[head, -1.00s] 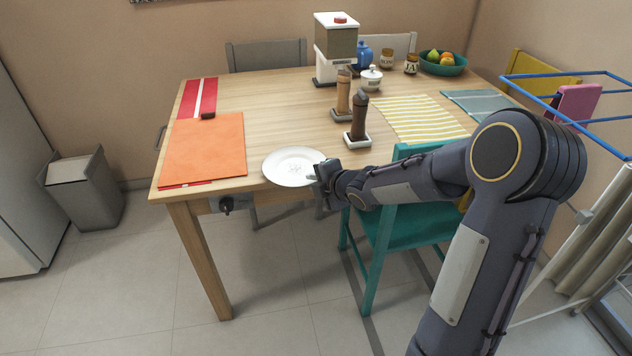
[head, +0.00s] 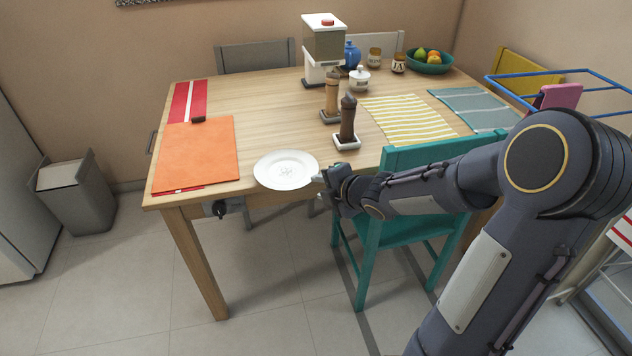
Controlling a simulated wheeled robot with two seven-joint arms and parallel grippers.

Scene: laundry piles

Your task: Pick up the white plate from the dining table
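The white plate (head: 286,170) lies flat at the front edge of the wooden dining table (head: 255,105), right of the orange placemat. My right gripper (head: 322,178) is at the plate's right rim, just beyond the table's front edge. A light fingertip is at or very close to the rim; I cannot tell whether it touches. The finger gap is too small and hidden to read. My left gripper is not in view.
A teal chair (head: 400,228) stands at the table front, under my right forearm. A dark pepper mill (head: 347,122) and a wooden mill (head: 331,95) stand behind the plate. A blue rack (head: 560,75) is at the right.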

